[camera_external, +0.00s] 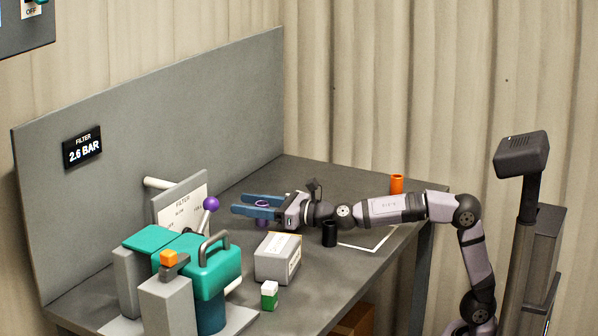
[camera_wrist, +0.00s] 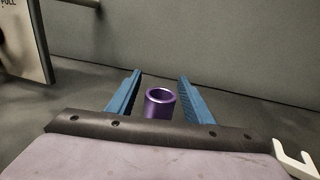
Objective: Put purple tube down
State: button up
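The purple tube (camera_external: 262,222) is upright, with its lower end at or very near the grey table top; I cannot tell for sure that it touches. My gripper (camera_external: 236,203) reaches left over the table with its blue fingers on either side of the tube. In the wrist view my gripper (camera_wrist: 160,75) is open, and the purple tube (camera_wrist: 159,109) sits between the fingers, close to the palm, with a visible gap on each side. Its open top rim shows; its lower part is hidden by the dark palm edge.
A grey box (camera_external: 278,258), a green-white block (camera_external: 269,296) and a teal filter housing (camera_external: 213,268) stand toward the front left. A black tube (camera_external: 329,234) stands below my forearm, an orange tube (camera_external: 397,184) behind it. A grey panel (camera_external: 150,130) backs the table.

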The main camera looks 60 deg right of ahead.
aim_at(268, 204)
jog(key=shift+r, duration=0.1)
jog(key=shift+r+p, duration=0.15)
jog(key=shift+p, duration=0.15)
jog(key=shift+s, duration=0.4)
jog(key=s, duration=0.3)
jog(key=s+d, duration=0.1)
jog(key=shift+s+r, duration=0.2)
jog(key=shift+r, duration=0.15)
notch_tip(268, 204, up, 4)
jog(key=p, duration=0.3)
jog(key=shift+w+r, duration=0.1)
jog(key=shift+r+p, duration=0.7)
jog(key=shift+r, duration=0.25)
